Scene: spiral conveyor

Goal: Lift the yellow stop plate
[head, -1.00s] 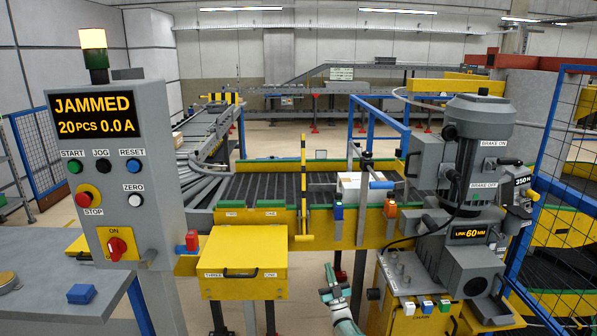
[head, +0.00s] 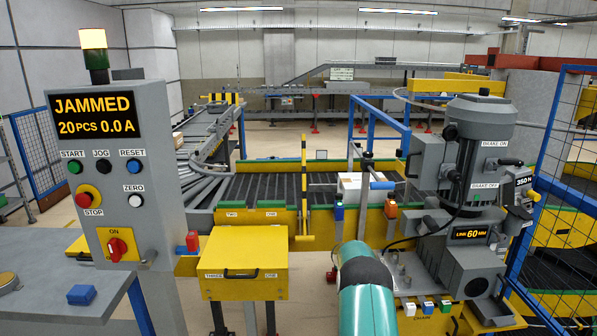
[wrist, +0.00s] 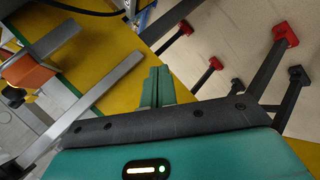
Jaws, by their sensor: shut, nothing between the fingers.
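A slim upright yellow plate with dark marks (head: 304,190) stands at the front edge of the conveyor in the head view; I take it for the stop plate. A short yellow crossbar is at its lower end. It stands upright against the yellow front rail. My gripper (wrist: 158,86) shows in the wrist view as two teal fingers pressed together with nothing between them. The fingers lie in front of a yellow beam (wrist: 105,50). In the head view my arm rises to the right of the plate, and my fingers are not visible there. I cannot make out the plate in the wrist view.
A yellow lidded box (head: 243,262) stands left of the plate. A white carton (head: 350,184) lies on the conveyor. Blue and orange units (head: 391,208) sit on the rail, with a grey motor unit (head: 478,140) at right. The control panel (head: 105,180) reads JAMMED.

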